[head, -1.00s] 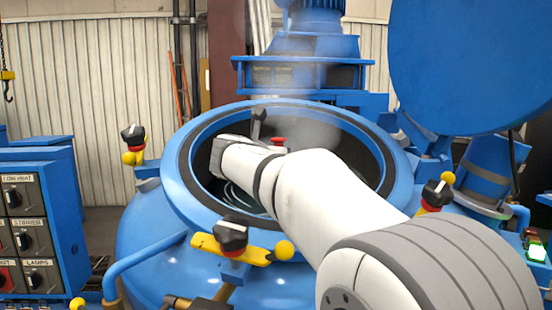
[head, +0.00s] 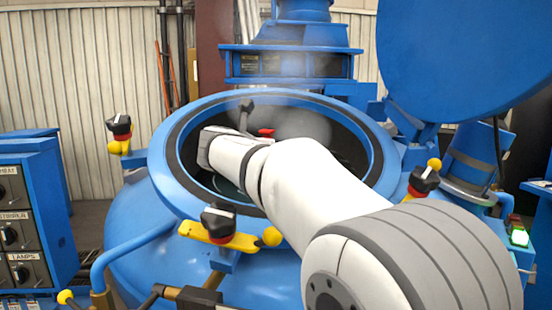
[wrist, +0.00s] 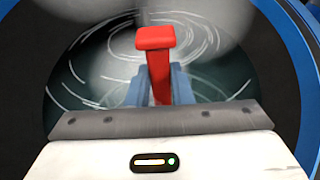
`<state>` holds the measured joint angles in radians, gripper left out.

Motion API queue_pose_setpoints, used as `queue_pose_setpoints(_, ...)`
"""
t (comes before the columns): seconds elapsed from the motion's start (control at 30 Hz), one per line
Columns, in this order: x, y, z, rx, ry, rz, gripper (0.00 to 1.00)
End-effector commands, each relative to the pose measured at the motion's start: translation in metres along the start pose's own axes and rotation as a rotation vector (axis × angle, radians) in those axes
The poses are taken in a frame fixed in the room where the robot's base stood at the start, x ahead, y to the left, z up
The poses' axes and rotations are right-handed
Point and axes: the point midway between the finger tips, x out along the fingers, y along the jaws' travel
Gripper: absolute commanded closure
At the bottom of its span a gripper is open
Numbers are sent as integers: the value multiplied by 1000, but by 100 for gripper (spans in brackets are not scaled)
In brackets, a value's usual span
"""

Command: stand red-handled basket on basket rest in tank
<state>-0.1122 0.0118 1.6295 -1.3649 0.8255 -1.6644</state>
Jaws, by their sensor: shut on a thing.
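The red handle (wrist: 155,62) of the basket stands up between the blue fingers of my gripper (wrist: 160,88) in the wrist view. My gripper is shut on it. In the head view, a small red part of the handle (head: 266,132) shows beyond my wrist, inside the tank mouth. The tank (head: 165,150) is blue and round, with its top open. Swirling pale streaks on dark liquid (wrist: 90,90) show inside it. The basket's body is hidden below the handle and my gripper. I cannot see the basket rest.
The tank's raised blue lid (head: 465,60) stands at the upper right. Clamps with black knobs (head: 218,220) surround the rim. A control panel (head: 18,225) is at the left, and a blue motor housing (head: 290,60) stands behind the tank. Thin vapour hangs over the mouth.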

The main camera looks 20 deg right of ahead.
Motion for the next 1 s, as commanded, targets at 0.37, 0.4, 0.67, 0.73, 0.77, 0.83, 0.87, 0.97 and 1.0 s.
queue_pose_setpoints(0.37, 0, 0, 1, 0, -2, 0, 57)
queue_pose_setpoints(0.4, 0, 0, 1, 0, -2, 0, 55)
queue_pose_setpoints(0.67, 1, 0, -2, -1, 3, -1, 46)
queue_pose_setpoints(0.73, 1, 0, -2, -1, 2, -1, 40)
queue_pose_setpoints(0.77, 1, 0, -1, -1, 2, -1, 38)
queue_pose_setpoints(0.83, 0, 0, -1, -1, 2, -1, 32)
queue_pose_setpoints(0.87, 0, 0, -1, -1, 1, -1, 30)
queue_pose_setpoints(0.97, 0, 0, 0, -1, 1, -1, 27)
queue_pose_setpoints(1.0, 0, 0, 0, -1, 1, -1, 27)
